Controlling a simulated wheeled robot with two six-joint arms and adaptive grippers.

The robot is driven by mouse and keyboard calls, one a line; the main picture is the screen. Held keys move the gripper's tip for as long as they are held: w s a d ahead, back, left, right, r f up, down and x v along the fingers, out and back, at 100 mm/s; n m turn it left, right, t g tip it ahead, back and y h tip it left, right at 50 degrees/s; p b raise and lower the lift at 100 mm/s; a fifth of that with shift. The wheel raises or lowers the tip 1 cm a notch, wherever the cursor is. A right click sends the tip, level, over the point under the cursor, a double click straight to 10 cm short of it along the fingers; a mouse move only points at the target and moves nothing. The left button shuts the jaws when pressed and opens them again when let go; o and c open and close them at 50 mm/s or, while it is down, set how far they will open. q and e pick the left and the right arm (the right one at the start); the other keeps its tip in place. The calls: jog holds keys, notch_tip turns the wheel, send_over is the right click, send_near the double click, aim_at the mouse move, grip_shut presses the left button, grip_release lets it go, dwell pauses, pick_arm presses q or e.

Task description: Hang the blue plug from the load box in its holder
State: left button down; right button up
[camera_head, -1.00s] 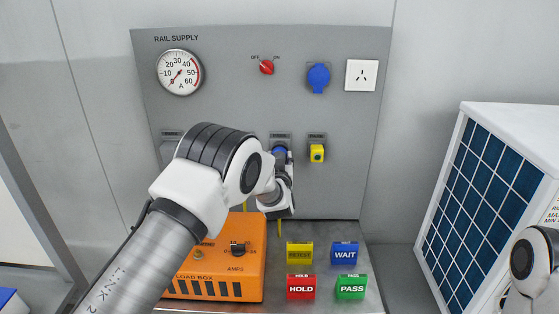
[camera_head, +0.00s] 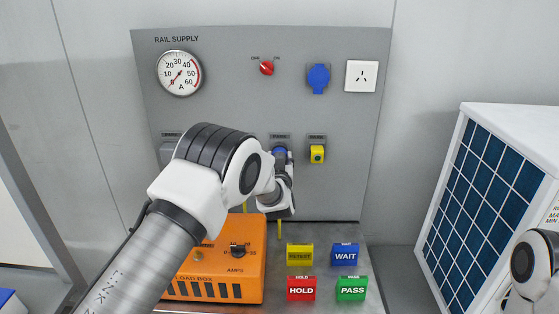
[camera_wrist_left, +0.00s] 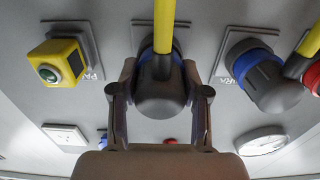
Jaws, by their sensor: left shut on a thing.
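The blue plug (camera_wrist_left: 160,98) has a dark body, a blue ring and a yellow cable. In the left wrist view, my left gripper (camera_wrist_left: 158,92) is shut on its body, one finger on each side. The plug is at the middle holder (camera_wrist_left: 143,38) on the panel; its front end is hidden, so I cannot tell how fully it is seated. In the head view a bit of its blue (camera_head: 280,150) shows at the holder (camera_head: 280,138), behind my left gripper (camera_head: 283,163). The orange load box (camera_head: 250,285) stands below, partly behind my left arm. My right gripper is not in view.
Another blue-ringed plug (camera_wrist_left: 260,75) hangs close beside the held one. Above are a blue socket (camera_head: 318,77), white socket (camera_head: 362,75), red switch (camera_head: 267,67) and gauge (camera_head: 179,72). Coloured blocks (camera_head: 301,288) stand beside the load box.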

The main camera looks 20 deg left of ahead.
pick_arm(q)
jog(key=shift+w+a+b, duration=0.1)
jog(key=shift+w+b, duration=0.3)
jog(key=shift+b, duration=0.2)
dwell(1.5)
dwell(0.3)
jog(key=shift+c, duration=2.4)
grip_release()
